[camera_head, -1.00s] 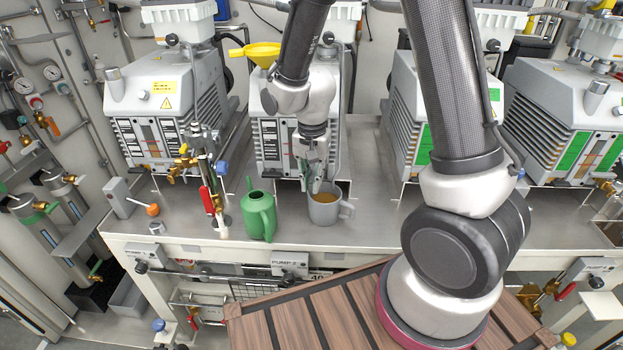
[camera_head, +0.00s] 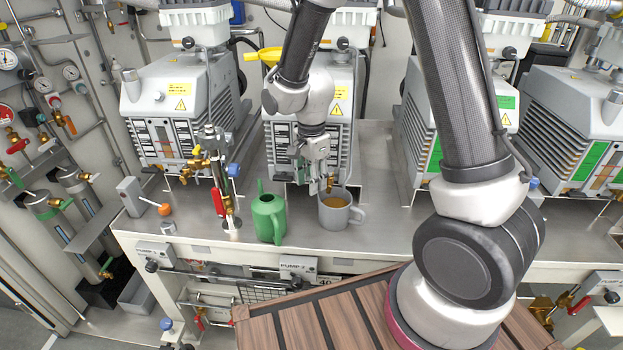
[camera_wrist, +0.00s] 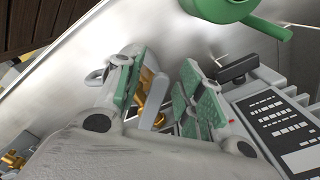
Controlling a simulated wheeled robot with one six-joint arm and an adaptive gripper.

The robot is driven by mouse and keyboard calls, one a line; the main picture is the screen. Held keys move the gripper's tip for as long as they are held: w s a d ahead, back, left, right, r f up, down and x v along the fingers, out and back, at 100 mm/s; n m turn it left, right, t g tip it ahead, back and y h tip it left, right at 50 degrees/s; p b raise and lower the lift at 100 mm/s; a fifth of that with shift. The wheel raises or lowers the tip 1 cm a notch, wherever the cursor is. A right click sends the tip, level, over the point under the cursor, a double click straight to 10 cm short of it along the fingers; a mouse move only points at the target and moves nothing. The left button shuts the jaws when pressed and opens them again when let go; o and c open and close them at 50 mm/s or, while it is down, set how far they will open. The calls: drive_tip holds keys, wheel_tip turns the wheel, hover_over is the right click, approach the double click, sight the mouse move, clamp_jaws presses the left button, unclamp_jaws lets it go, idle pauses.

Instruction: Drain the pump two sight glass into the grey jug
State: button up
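Pump two (camera_head: 340,105) stands behind the "PUMP 2" label, partly hidden by my arm. Its sight glass is hidden behind my gripper or too small to make out. The grey jug (camera_head: 337,214) stands upright on the bench at the pump's front right and holds amber-brown liquid. My gripper (camera_head: 320,180) is low before the pump, just above and left of the jug's rim. In the wrist view my gripper (camera_wrist: 163,92) has its green-padded fingers apart. A brass fitting (camera_wrist: 152,100) with a light grey bar shows between them; contact cannot be told.
A green watering can (camera_head: 269,218) stands left of the jug. A yellow funnel (camera_head: 262,54) is behind my arm.

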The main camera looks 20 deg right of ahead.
drive_tip(key=shift+r, duration=0.1)
drive_tip(key=shift+r, duration=0.9)
drive_tip(key=shift+r, duration=3)
